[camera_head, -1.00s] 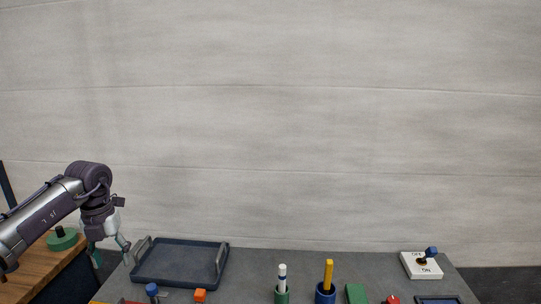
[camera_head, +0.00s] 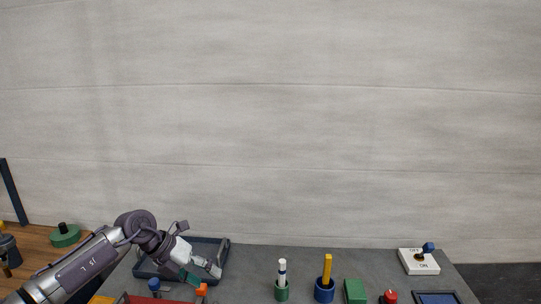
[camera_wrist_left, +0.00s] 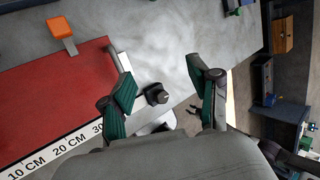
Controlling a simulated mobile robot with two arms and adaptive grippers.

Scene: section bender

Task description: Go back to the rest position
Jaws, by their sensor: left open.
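My left gripper (camera_head: 204,274) is at the lower left of the head view, in front of the dark tray (camera_head: 222,250) and partly hiding it. An orange block (camera_head: 202,289) shows just below the fingers. In the left wrist view my left gripper (camera_wrist_left: 165,85) has its two green-padded fingers spread wide, with nothing held between them. Beyond them are grey tabletop and a small dark knob-like part (camera_wrist_left: 157,95). My right gripper is not in view.
The grey table holds a green cup (camera_head: 281,292), a blue cup (camera_head: 324,293), a green block (camera_head: 355,291), a red object (camera_head: 389,297) and a white ON/OFF switch box (camera_head: 418,262). A red mat (camera_wrist_left: 60,95) with centimetre marks lies left in the wrist view.

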